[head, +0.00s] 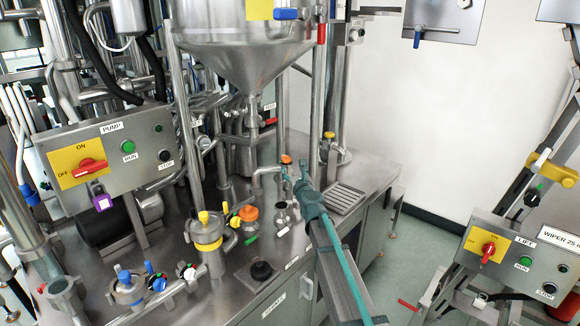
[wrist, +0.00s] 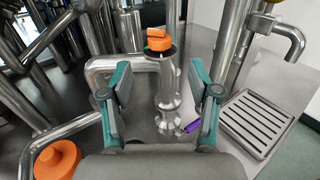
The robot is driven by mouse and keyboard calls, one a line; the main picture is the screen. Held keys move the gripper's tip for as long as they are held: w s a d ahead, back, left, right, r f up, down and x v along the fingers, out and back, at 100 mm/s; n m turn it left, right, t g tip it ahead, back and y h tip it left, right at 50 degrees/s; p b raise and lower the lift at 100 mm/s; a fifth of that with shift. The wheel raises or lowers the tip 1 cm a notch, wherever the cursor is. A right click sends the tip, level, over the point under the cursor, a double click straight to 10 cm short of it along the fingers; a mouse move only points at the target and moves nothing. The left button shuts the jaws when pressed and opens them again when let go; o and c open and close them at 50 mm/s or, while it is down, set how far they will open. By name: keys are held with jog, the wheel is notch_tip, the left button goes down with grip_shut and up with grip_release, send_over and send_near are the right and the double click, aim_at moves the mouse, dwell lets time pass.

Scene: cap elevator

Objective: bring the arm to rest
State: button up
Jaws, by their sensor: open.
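My gripper (head: 296,170) is open, with its two teal fingers apart and nothing held between them. It reaches over the steel worktop from the lower right in the head view. In the wrist view my gripper (wrist: 159,76) has a finger on either side of a steel pipe fitting (wrist: 166,85) topped by an orange handle (wrist: 159,41). The fingers look apart from the fitting, but the depth between them is hard to tell. The orange handle also shows in the head view (head: 286,159), just beyond the fingertips.
A slotted drain tray (head: 344,197) lies right of my gripper. A steel hopper (head: 243,50) hangs above the worktop. Yellow- and orange-capped fittings (head: 207,232) stand to the left. The pump control box (head: 107,155) and lift control box (head: 520,262) flank the area.

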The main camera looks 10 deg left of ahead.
jog(key=shift+s+d, duration=0.25)
jog(key=shift+s, duration=0.35)
jog(key=shift+r, duration=0.15)
